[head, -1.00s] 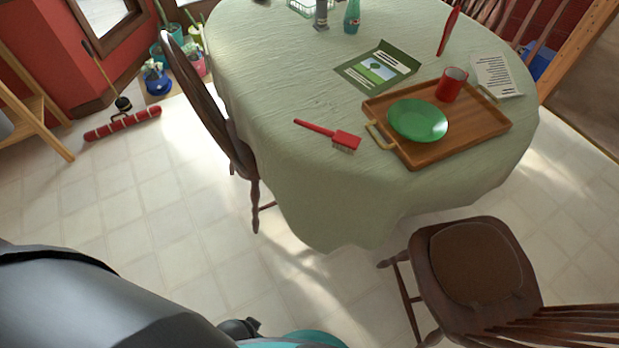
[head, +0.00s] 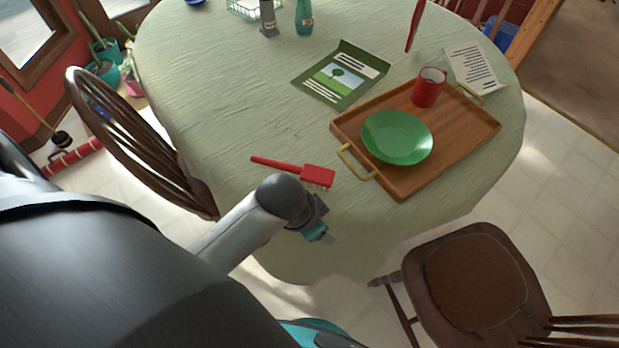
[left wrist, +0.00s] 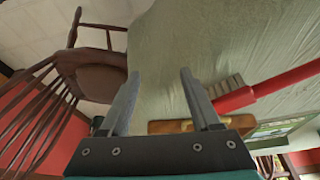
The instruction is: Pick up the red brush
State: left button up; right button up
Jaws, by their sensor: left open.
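The red brush (head: 290,168) lies on the green cloth of the table (head: 235,110), left of the wooden tray, its bristle end pointing right. In the left wrist view, the brush (left wrist: 262,88) is right of the fingers, bristles close to the right finger. My left gripper (head: 318,233) is near the table's front edge, in front of the brush and apart from it. In the left wrist view, my left gripper (left wrist: 160,95) has its fingers spread with nothing between them. My right gripper is not in view.
A wooden tray (head: 470,128) holds a green plate (head: 397,137) and a red mug (head: 428,87). A green booklet (head: 341,75), a paper (head: 473,68) and a long red object (head: 414,27) are farther back. Chairs stand at the left (head: 135,135) and front right (head: 475,275).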

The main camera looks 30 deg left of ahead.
pick_arm(q)
jog(key=w+r+m, duration=0.4)
jog(key=w, duration=0.1)
jog(key=w+a+r+m+g+y+b, duration=0.1)
jog(key=w+a+r+m+g, duration=0.15)
jog(key=a+r, duration=0.3)
jog(key=w+a+r+m+g+y, duration=0.1)
jog(key=w+a+r+m, duration=0.3)
jog(key=a, duration=0.3)
jog(key=b, duration=0.3)
send_over(297, 167)
jog(key=f, duration=0.8)
jog(key=shift+s+a, duration=0.1)
jog(key=shift+a, duration=0.3)
jog(key=shift+d+f, duration=0.15)
jog(key=shift+f, duration=0.3)
jog(key=f, duration=0.1)
jog(key=f+b, duration=0.2)
jog(key=shift+d+f, duration=0.3)
jog(key=shift+f, duration=0.4)
jog(key=shift+c, duration=0.3)
jog(key=c, duration=0.3)
grip_shut()
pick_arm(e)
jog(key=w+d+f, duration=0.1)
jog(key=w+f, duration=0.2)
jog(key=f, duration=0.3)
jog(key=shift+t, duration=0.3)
